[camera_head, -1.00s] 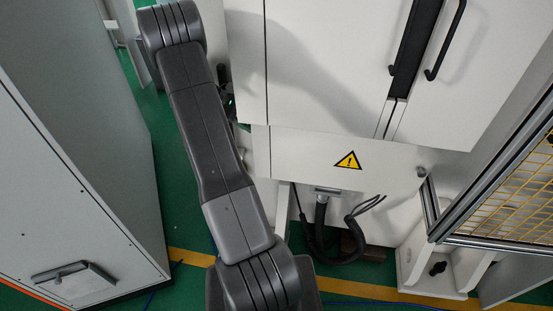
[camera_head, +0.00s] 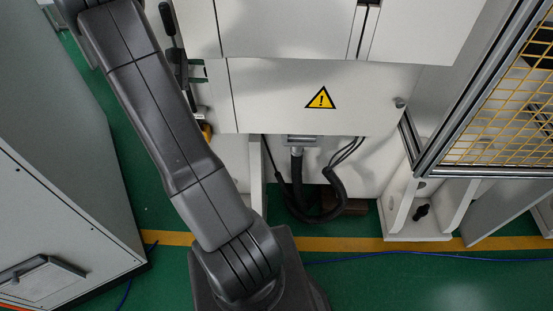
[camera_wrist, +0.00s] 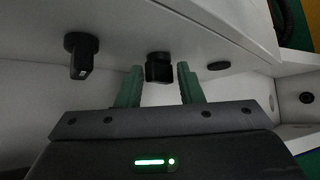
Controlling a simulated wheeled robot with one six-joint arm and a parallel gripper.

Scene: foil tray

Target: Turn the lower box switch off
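In the wrist view two black switch knobs stick out from a white panel (camera_wrist: 130,22). One knob (camera_wrist: 158,66) is in the middle, and the other knob (camera_wrist: 80,52) is to its left. My gripper (camera_wrist: 160,72) is open, with one green finger on each side of the middle knob. I cannot tell whether the fingers touch it. Green floor shows at the right of this view, so the middle knob seems the lower one. In the head view my gripper (camera_head: 198,71) is partly hidden behind my arm, with its green fingertips near the white cabinet's left side.
The white cabinet (camera_head: 285,90) bears a yellow warning sign (camera_head: 320,98). Black cables (camera_head: 330,195) hang below it. A grey cabinet (camera_head: 60,170) stands at the left, and a yellow mesh fence (camera_head: 510,110) at the right. Green floor lies between. A flat black disc (camera_wrist: 218,66) is right of the middle knob.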

